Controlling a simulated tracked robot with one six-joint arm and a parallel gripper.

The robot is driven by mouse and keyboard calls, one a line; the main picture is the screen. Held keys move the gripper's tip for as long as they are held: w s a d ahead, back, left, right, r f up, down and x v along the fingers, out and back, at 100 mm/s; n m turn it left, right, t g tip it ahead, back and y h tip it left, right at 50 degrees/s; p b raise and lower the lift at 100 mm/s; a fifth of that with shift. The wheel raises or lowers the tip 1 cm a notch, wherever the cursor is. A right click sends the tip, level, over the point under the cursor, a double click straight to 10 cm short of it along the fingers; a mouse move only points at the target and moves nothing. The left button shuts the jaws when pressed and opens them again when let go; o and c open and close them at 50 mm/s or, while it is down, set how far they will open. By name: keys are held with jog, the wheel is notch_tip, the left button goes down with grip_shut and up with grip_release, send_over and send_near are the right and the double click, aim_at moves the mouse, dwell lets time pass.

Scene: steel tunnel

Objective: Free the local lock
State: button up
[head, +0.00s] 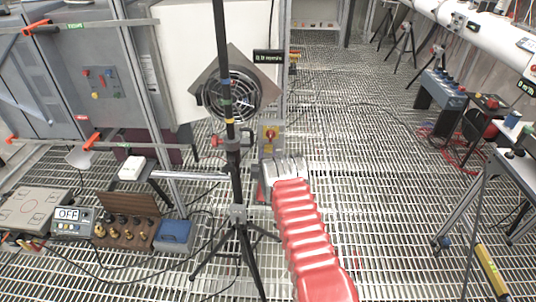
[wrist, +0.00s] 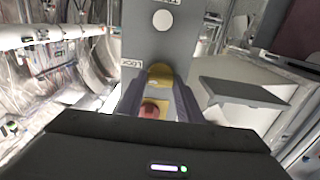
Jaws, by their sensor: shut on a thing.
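The fingers and the wrist housing hide the knob's lower part. In the head view a small grey box with a yellow and red switch (head: 270,134) stands just beyond the end of my red arm; the fingertips cannot be made out there.
A black tripod pole (head: 233,170) with a clamp and horizontal bar stands left of my arm. A fan (head: 232,94) is behind it. Meters and a blue box (head: 174,236) lie at lower left. A table (head: 510,165) stands at right. The grating floor (head: 385,170) between is mostly clear.

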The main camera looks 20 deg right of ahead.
jog(key=shift+n, duration=0.3)
jog(key=n, duration=0.4)
jog(key=shift+a, duration=0.1)
jog(key=shift+w+a+f+n, duration=0.1)
jog(key=shift+n, duration=2.15)
jog(key=shift+s+a+f+n, duration=0.1)
jog(key=shift+n, duration=2.1)
jog(key=shift+w+a+f+n, duration=0.1)
jog(key=shift+n, duration=2.15)
jog(key=o, duration=1.1)
jog(key=shift+d+r, duration=0.1)
jog(key=shift+d, duration=0.05)
